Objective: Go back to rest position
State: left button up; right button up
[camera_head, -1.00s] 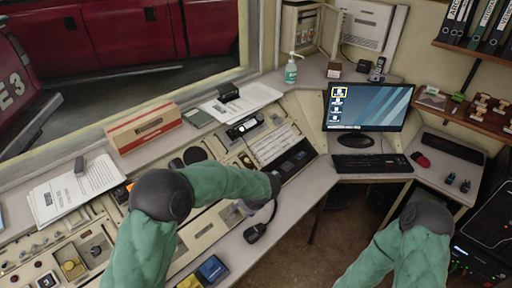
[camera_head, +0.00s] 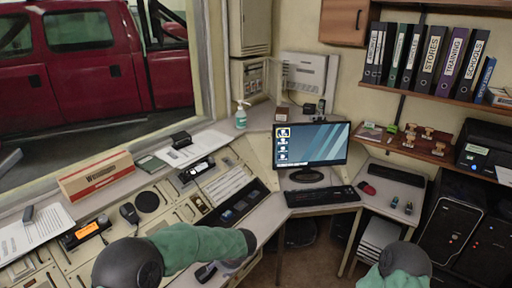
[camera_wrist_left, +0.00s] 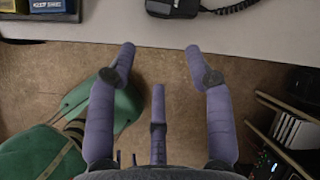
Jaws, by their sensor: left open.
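My left gripper (camera_wrist_left: 158,68) is open and empty in the left wrist view, its purple-grey fingers spread over the brown floor just off the console's front edge. In the head view only a grey part of the left gripper (camera_head: 234,268) shows, below the green sleeve of my left arm (camera_head: 190,247). The black handset (camera_wrist_left: 172,8) with its coiled cord lies on the console edge beyond the fingers, not touching them; it also shows in the head view (camera_head: 206,272). Of my right arm, only the dark elbow and green sleeve (camera_head: 400,265) show; its gripper is hidden.
The console (camera_head: 165,215) runs along the left under the window. A monitor (camera_head: 311,145), keyboard (camera_head: 323,196) and red mouse (camera_head: 368,188) stand on the corner desk. A computer tower (camera_head: 452,232) is at right, below shelves with binders (camera_head: 432,58). Open floor lies in front of the console.

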pick_arm(q)
jog(key=s+d+f+n+g+h, duration=0.2)
jog(key=s+f+n+h, duration=0.15)
jog(key=s+f, duration=0.5)
jog(key=s+d+f+n+g+h, duration=0.25)
jog(key=s+f+n, duration=0.25)
jog(key=s+f, duration=0.35)
jog(key=s+a+f+n+t+h, duration=0.1)
jog(key=s+f+n+h, duration=0.1)
jog(key=s+f+n, duration=0.4)
jog(key=s+n, duration=0.5)
jog(key=n, duration=0.2)
jog(key=shift+a+h, duration=0.3)
jog(key=shift+a, duration=0.1)
